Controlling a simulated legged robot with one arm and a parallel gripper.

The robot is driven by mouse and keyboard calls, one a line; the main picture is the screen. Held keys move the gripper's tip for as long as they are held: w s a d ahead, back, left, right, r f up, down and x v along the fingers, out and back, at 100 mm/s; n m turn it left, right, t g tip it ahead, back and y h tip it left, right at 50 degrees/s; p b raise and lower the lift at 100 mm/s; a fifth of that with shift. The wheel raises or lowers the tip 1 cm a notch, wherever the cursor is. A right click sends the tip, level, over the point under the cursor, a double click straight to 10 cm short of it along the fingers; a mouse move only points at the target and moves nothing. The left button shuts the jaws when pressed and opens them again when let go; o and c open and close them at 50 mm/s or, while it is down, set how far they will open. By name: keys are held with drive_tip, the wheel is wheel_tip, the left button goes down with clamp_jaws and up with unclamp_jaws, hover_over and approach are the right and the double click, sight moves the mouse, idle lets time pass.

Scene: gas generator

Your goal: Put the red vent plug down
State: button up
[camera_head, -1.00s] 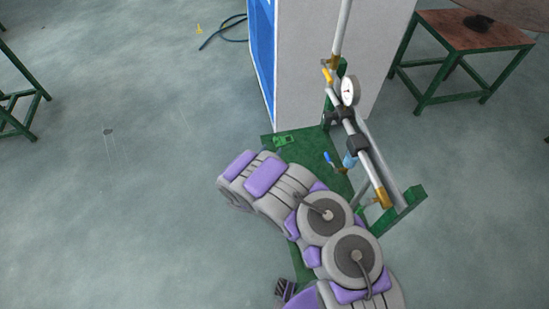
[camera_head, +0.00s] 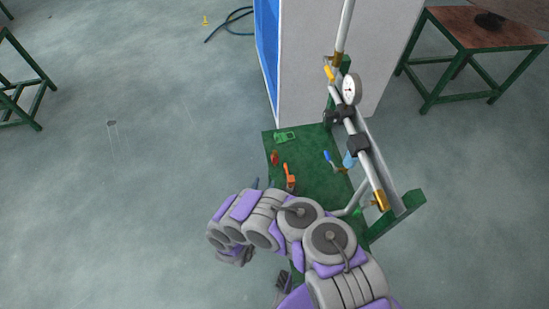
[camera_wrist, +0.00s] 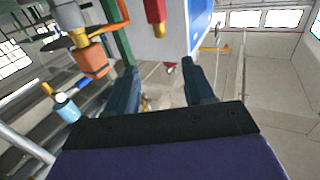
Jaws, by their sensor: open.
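My gripper (camera_wrist: 160,68) is open in the wrist view, its two dark fingers apart with nothing held between them. A small red piece, which looks like the red vent plug (camera_head: 274,157), is on the green platform (camera_head: 318,182) near its left edge in the head view. A red piece with a brass tip, likely the same plug (camera_wrist: 156,12), shows at the top of the wrist view, beyond and apart from the fingers. In the head view my gripper is mostly hidden by my arm, just off the platform's left edge.
An orange part (camera_head: 290,178) and a green part (camera_head: 284,137) are on the platform. A white cabinet (camera_head: 340,60) is behind.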

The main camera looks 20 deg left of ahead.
drive_tip(key=b, duration=0.4)
approach(274, 155)
drive_tip(key=w, duration=0.2)
drive_tip(key=w+a, duration=0.1)
drive_tip(key=w, duration=0.2)
drive_tip(key=shift+f, duration=0.1)
drive_tip(key=shift+w, duration=0.35)
drive_tip(key=shift+w+d, duration=0.25)
drive_tip(key=shift+w, duration=0.15)
drive_tip(key=w+b, duration=0.2)
drive_tip(key=w, duration=0.2)
drive_tip(key=shift+w+a+b, duration=0.1)
drive_tip(key=shift+w+b, duration=0.05)
drive_tip(key=shift+b, duration=0.2)
drive_tip(key=shift+w+a, duration=0.2)
drive_tip(key=shift+w, duration=0.1)
drive_tip(key=shift+d, duration=0.25)
drive_tip(key=c, duration=0.5)
drive_tip(key=shift+s+a, duration=0.1)
clamp_jaws()
